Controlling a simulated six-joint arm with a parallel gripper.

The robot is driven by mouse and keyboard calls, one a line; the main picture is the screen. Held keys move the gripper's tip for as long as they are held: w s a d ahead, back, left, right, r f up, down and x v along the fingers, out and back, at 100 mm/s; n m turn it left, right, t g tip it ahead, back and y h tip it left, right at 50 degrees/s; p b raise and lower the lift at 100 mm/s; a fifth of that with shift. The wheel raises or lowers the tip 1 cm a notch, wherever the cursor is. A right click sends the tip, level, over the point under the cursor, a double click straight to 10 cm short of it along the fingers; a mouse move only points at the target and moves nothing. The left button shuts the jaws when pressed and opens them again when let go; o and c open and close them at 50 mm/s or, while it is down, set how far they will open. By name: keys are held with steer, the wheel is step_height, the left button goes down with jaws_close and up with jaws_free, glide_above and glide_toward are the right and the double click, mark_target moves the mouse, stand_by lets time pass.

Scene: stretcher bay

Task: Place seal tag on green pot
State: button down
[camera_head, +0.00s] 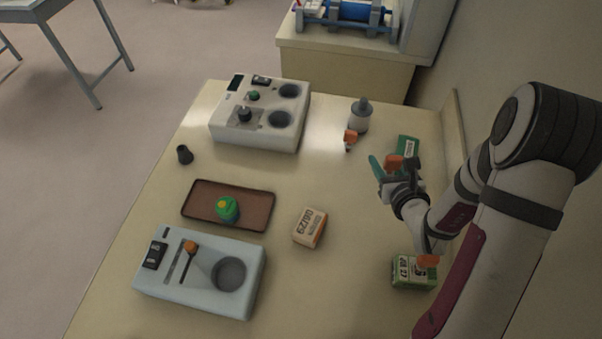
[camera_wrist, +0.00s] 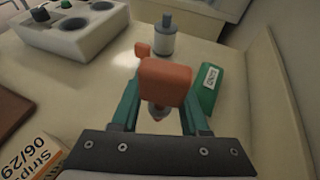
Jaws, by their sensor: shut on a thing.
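My gripper (camera_head: 392,170) is shut on an orange-red tag-like piece (camera_wrist: 165,82), likely the seal tag, held above the right side of the table. The piece also shows in the head view (camera_head: 395,162). In the wrist view it sits between the teal fingers of my gripper (camera_wrist: 160,108), and its lower part is partly hidden. The green pot (camera_head: 227,212), with a yellow spot on top, stands on a brown tray (camera_head: 196,203) at the left, well apart from my gripper. The pot is not visible in the wrist view.
A white device with round wells (camera_head: 225,133) stands at the back; a pale blue device (camera_head: 190,299) stands front left. A grey bottle (camera_head: 359,118), green box (camera_head: 407,148), orange-and-cream box (camera_head: 309,228), black knob (camera_head: 184,154) and green-white box (camera_head: 412,273) surround fairly clear central table space.

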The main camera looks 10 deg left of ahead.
steer(key=s+a+r+n+g+y, duration=0.1)
steer(key=a+r+n+g+y, duration=0.15)
steer(key=a, duration=0.35)
steer(key=a+r+n+g+y, duration=0.1)
steer(key=a+n+y, duration=0.2)
steer(key=a, duration=0.4)
steer(key=n+g+y, duration=0.4)
steer(key=n+g, duration=0.3)
glide_above(218, 201)
steer(key=shift+m, duration=0.25)
step_height(218, 201, down, 4)
steer(key=shift+f, duration=0.25)
steer(key=shift+t, duration=0.25)
steer(key=f, duration=0.4)
steer(key=shift+a, duration=0.4)
steer(key=shift+f, duration=0.25)
steer(key=shift+c, duration=2.1)
jaws_free()
steer(key=shift+f, duration=0.15)
